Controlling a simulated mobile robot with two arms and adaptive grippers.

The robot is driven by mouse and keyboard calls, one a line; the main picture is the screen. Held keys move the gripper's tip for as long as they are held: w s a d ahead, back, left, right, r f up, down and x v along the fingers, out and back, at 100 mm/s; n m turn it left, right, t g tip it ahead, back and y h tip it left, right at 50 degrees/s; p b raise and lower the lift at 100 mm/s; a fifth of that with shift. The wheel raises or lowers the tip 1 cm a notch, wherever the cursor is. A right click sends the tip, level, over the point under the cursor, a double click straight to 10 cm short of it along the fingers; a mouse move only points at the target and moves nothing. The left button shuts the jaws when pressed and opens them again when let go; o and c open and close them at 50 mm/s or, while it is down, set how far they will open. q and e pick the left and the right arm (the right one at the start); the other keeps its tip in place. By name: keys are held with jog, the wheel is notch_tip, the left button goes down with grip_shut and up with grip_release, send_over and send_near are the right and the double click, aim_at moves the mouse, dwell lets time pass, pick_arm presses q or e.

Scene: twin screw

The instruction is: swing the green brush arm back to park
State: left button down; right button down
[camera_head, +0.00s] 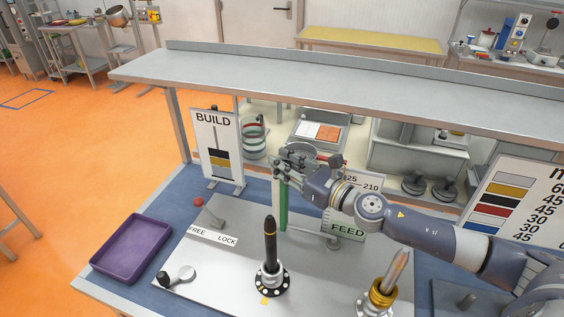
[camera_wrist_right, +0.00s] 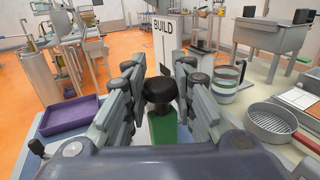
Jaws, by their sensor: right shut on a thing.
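The green brush arm (camera_head: 283,208) stands upright as a tall green strip behind the dark screw (camera_head: 270,245), near the FEED sign. A thin grey rod runs from its lower part to a small grey post (camera_head: 332,242) at the right. My right gripper (camera_head: 280,168) is at the top of the strip. In the right wrist view the fingers (camera_wrist_right: 160,100) are on either side of a black knob (camera_wrist_right: 158,92), with the green top (camera_wrist_right: 164,128) below it. The gripper is shut on this knob. My left gripper is not in view.
A copper-coloured screw (camera_head: 396,270) stands in a gold collar at the right. A FREE/LOCK lever (camera_head: 208,213) with a red knob and a purple tray (camera_head: 130,249) are at the left. The BUILD sign (camera_head: 216,145) and a raised shelf (camera_head: 330,85) stand behind.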

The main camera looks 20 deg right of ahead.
jog(key=shift+d, duration=0.1)
jog(key=c, duration=1.4)
grip_release()
jog(key=shift+o, duration=0.3)
jog(key=shift+s+d, duration=0.15)
jog(key=shift+d, duration=0.1)
jog(key=shift+a, duration=0.1)
jog(key=shift+a+r, duration=0.1)
jog(key=shift+r, duration=0.35)
jog(key=r, duration=0.9)
jog(key=shift+d, duration=0.2)
